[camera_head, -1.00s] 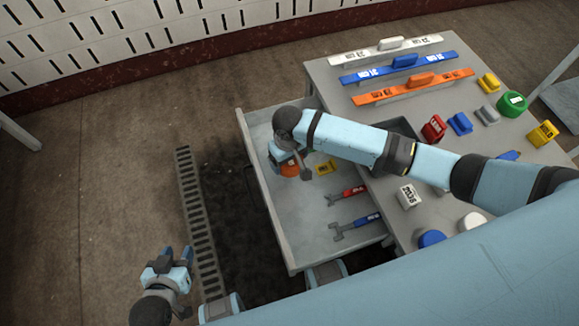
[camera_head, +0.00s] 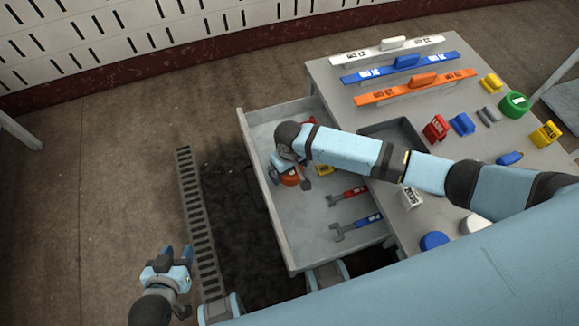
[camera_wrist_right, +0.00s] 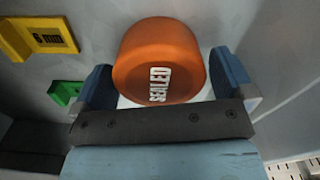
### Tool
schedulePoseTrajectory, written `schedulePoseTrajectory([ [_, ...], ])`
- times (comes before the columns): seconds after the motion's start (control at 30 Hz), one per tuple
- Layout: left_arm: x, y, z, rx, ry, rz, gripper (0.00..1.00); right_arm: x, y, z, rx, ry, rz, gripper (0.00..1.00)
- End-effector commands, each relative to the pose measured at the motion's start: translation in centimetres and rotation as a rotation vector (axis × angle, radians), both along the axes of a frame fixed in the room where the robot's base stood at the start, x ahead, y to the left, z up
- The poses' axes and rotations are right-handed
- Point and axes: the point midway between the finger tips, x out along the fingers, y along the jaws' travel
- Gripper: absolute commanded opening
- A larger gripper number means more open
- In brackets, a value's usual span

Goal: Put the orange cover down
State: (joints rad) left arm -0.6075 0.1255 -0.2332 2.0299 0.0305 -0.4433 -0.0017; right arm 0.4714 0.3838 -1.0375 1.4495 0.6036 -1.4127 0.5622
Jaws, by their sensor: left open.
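The orange cover (camera_head: 290,178) is a round cap at my right gripper (camera_head: 292,172), over the left part of the open drawer (camera_head: 300,235). In the right wrist view the cover (camera_wrist_right: 160,62) shows the word SEALED and sits between the two blue fingers of my right gripper (camera_wrist_right: 165,85), which lie against its sides. I cannot tell whether the cover touches the drawer floor. My left gripper (camera_head: 178,258) is open and empty, low at the left, outside the drawer above the floor.
The drawer also holds a yellow block (camera_head: 325,169), a red-handled tool (camera_head: 348,196) and a blue-handled tool (camera_head: 357,227). A green piece (camera_wrist_right: 65,93) shows near the gripper. The table (camera_head: 385,123) carries long handled bars and several small blocks. The drawer's front is clear.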

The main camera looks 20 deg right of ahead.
Motion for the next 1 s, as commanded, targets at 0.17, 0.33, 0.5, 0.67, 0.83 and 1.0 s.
schedulePoseTrajectory([
  [0.17, 0.0, 0.0, -0.1, 0.001, 0.002, 0.0, 0.43, 0.0, 0.0, 0.1, 0.0, 0.0, 0.0, 1.0],
  [0.33, -0.1, 0.0, 0.1, 0.001, 0.002, -0.001, 0.43, 0.0, 0.1, 1.8, 0.002, -0.001, 0.0, 1.0],
  [0.5, 0.0, 0.0, 0.5, 0.003, -0.003, -0.003, 0.43, 0.1, 0.0, 5.3, 0.002, -0.003, 0.0, 1.0],
  [0.67, -0.1, 0.1, 0.8, 0.007, -0.01, -0.005, 0.43, 0.1, 0.0, 8.7, 0.002, -0.002, 0.0, 1.0],
  [0.83, -0.2, 0.1, 0.8, 0.012, -0.009, -0.008, 0.43, 0.0, 0.0, 11.2, 0.002, 0.0, -0.001, 1.0],
  [1.0, -0.2, 0.1, 0.9, 0.013, -0.009, -0.008, 0.43, 0.0, 0.0, 12.3, 0.001, 0.0, 0.0, 1.0],
])
